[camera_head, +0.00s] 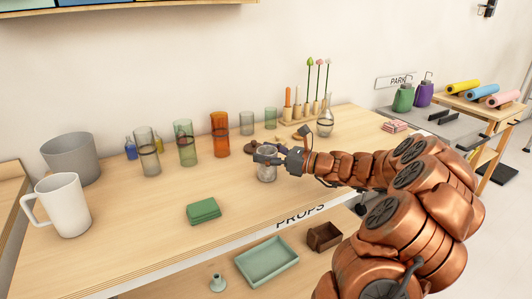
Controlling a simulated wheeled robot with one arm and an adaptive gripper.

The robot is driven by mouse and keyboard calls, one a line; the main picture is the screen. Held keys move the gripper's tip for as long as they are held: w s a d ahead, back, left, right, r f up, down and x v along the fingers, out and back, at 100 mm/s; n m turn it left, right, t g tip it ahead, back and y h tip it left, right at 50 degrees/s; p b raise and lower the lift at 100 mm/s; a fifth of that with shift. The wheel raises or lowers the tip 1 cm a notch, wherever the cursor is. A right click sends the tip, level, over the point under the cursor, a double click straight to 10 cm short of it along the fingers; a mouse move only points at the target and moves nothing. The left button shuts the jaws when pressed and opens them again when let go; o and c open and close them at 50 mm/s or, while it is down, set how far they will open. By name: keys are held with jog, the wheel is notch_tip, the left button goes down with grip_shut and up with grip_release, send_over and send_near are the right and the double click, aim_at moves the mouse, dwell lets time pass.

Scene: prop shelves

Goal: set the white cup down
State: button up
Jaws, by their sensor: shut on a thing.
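My gripper (267,156) is over the middle of the wooden table, its fingers shut around the upper part of a small pale, whitish cup (267,174). The fingers hide part of the cup's rim. The cup looks upright; I cannot tell whether its base touches the tabletop or hangs just above it. A larger white mug (65,206) with a handle on its left stands upright at the table's left end, far from my gripper.
Behind stand glass tumblers, including an orange one (220,134) and a green one (185,144). A grey bucket (70,157) is at left, a glass vase (325,124) at right. Bare tabletop (130,225) lies between mug and cloths.

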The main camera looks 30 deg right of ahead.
jog(key=o, duration=1.4)
jog(key=shift+s+d+r, duration=0.1)
jog(key=shift+s+d, duration=0.1)
jog(key=shift+s, duration=0.05)
jog(key=v, duration=1.1)
jog(key=shift+s+d, duration=0.1)
jog(key=shift+s, duration=0.15)
